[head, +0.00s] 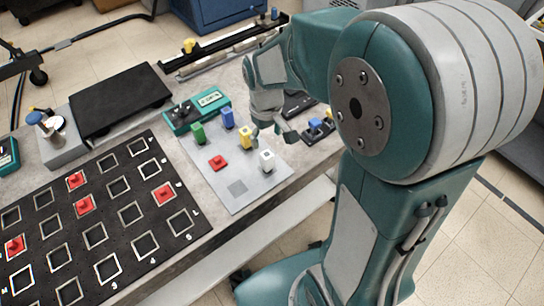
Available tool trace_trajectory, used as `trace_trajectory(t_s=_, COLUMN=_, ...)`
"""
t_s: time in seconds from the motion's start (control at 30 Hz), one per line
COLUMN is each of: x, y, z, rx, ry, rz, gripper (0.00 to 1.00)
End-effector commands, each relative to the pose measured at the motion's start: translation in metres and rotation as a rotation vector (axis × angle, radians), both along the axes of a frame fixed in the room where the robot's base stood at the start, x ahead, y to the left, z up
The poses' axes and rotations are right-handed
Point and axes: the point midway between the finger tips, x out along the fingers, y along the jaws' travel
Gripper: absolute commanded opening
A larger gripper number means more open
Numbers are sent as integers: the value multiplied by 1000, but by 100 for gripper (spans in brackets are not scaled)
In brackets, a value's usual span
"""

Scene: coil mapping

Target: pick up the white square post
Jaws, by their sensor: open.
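The white square post (266,160) stands upright on a light grey plate (232,188), near the plate's right side. My gripper (273,134) is open and empty, with its fingers pointing down. In the picture it is just above the white post and appears apart from it. The height of the fingertips over the post cannot be told from this one view. A yellow post (245,138) stands close to the left of my gripper. A blue post (228,118), a green post (198,134) and a low red piece (218,163) are also on the plate.
A black board (95,237) with white square outlines and several red pieces lies at the left. A teal meter box (197,110) sits behind the plate. A dark device with blue and yellow parts (318,128) is right of my gripper. The plate's front is clear.

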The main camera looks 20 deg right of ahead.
Motion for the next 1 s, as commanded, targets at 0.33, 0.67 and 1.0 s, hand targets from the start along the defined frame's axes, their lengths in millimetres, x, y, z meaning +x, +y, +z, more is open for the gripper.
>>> trace_trajectory(t_s=0.33, x=-1, y=-5, z=-49, rx=5, ry=5, rz=0, gripper=80)
trace_trajectory(t_s=0.67, x=-3, y=-5, z=-91, rx=4, ry=5, rz=1, gripper=80)
trace_trajectory(t_s=1.0, x=-2, y=-5, z=-102, rx=4, ry=0, rz=1, gripper=80)
